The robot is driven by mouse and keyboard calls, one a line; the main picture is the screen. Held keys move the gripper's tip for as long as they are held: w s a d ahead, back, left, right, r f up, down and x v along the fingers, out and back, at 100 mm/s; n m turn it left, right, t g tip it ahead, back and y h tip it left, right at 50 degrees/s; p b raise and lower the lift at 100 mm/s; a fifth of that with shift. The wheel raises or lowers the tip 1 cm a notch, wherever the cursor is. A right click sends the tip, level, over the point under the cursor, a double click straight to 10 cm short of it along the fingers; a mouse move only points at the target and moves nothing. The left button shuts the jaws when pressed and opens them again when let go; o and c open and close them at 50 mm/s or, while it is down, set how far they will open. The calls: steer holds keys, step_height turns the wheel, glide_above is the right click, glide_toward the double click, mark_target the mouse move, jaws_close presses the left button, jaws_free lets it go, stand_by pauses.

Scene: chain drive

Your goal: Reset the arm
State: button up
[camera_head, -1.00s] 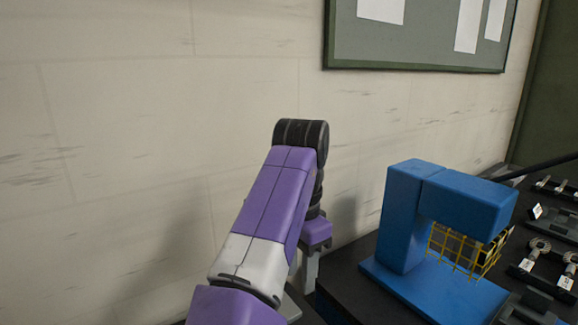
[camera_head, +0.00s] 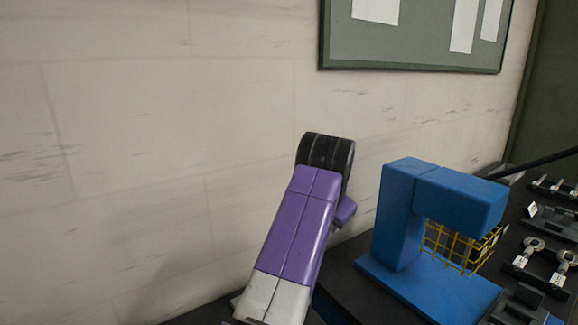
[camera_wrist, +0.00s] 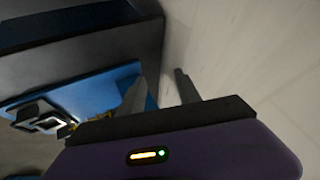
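My arm (camera_head: 295,225), purple and light grey with a black joint at its top, stands bent upward left of the bench in the head view. My gripper is hidden behind the arm there. In the wrist view my gripper (camera_wrist: 160,80) shows two grey fingers set apart, with nothing visible between them. A pale surface and part of a blue plate (camera_wrist: 95,90) lie beyond the fingers.
A blue C-shaped machine (camera_head: 400,215) with a yellow mesh guard (camera_head: 455,247) stands on the dark bench right of my arm. Dark racks with metal parts (camera_head: 535,250) lie farther right. The wall is close behind, with a notice board (camera_head: 420,45).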

steer(key=w+d+n+t+h, duration=0.25)
steer(key=d+t, duration=0.25)
steer(key=d, duration=0.5)
steer(key=s+d+f+n+t, duration=0.2)
steer(key=s+d+n+t, duration=0.25)
steer(key=s, duration=0.25)
steer(key=s+a+f+y, duration=0.1)
steer(key=s+f, duration=0.4)
steer(key=s, duration=1.2)
steer(key=s+a+f+n+g+y, duration=0.1)
steer(key=s+f, duration=0.5)
steer(key=s, duration=1.1)
steer(key=s+f+n+g+y, duration=0.1)
steer(key=s+f, duration=0.5)
steer(key=s, duration=1.1)
steer(key=shift+s+a+y, duration=0.35)
steer(key=shift+a+y, duration=0.05)
steer(key=shift+y, duration=0.05)
